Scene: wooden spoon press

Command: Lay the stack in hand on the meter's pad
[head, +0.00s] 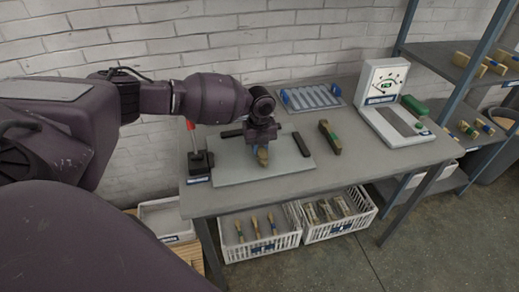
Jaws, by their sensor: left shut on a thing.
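My left gripper (262,139) reaches in from the left and points down over the grey plate on the bench. It is shut on a small tan wooden stack (263,157), which shows below the fingers with a hint of a blue band. I cannot tell whether the stack touches the plate. The meter (383,82) stands at the right end of the bench, with a white upright face, a dial and a small green display. Its flat grey pad (391,121) lies in front of the face and looks bare. My right gripper is not in view.
The grey plate (230,172) carries dark bars. A red-handled clamp (199,154) stands at its left. A ribbed tray (311,97) is behind; a green block (414,106) is beside the meter. White crates (262,246) sit below.

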